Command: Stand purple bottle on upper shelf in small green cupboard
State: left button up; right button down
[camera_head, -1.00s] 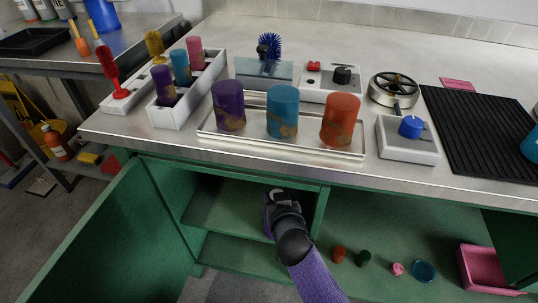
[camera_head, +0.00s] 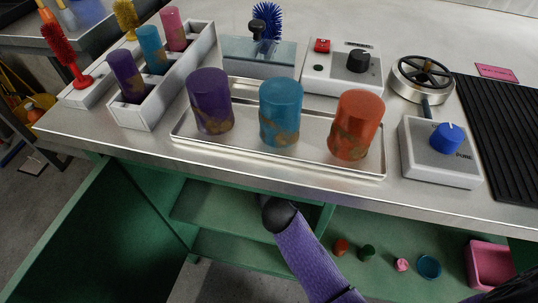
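The small green cupboard under the worktop has its door (camera_head: 115,235) swung open at the left. Its upper shelf (camera_head: 205,207) is partly covered by the worktop edge. A large purple cylinder with brown patches (camera_head: 210,100) stands upright on the tray, and a slimmer purple one (camera_head: 127,75) stands in the white rack. I cannot tell if either is the bottle. My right arm reaches into the cupboard near the upper shelf. Its black wrist shows, but the worktop edge hides the fingers and anything in them. My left gripper is out of view.
A metal tray (camera_head: 330,160) also holds blue (camera_head: 281,110) and orange (camera_head: 356,125) cylinders near the worktop edge (camera_head: 300,185). A control box with a blue knob (camera_head: 440,170) stands to the right. Several small items and a pink bin (camera_head: 490,262) occupy the open bay below.

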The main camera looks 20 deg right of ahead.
jog(key=shift+r, duration=0.1)
jog(key=shift+s, duration=0.1)
jog(key=shift+f, duration=0.3)
jog(key=shift+c, duration=0.9)
grip_release()
jog(key=shift+r, duration=0.1)
